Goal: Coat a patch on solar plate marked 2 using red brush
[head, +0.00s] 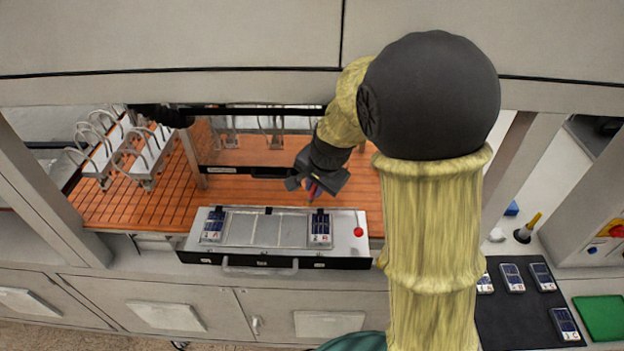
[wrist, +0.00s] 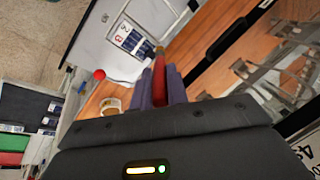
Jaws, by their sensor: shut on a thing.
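My gripper (head: 313,190) is shut on the red brush (wrist: 158,88), which points away between the fingers in the wrist view. The brush's tan tip shows just beyond the fingertips. One solar plate (head: 320,228) lies at the right of the flat case, and another plate (head: 212,225) lies at its left. My gripper is above and behind the right plate. That plate (wrist: 128,40) shows past the brush tip in the wrist view. The plate markings are too small to read surely. I cannot tell whether the brush touches anything.
The flat case (head: 345,222) has a red knob (head: 358,232) and sits at the front of the orange slatted bed (head: 150,208). White racks with curved tubes (head: 150,155) stand at left. More plates lie on a black mat (head: 520,320) at right, beside a green mat (head: 602,317).

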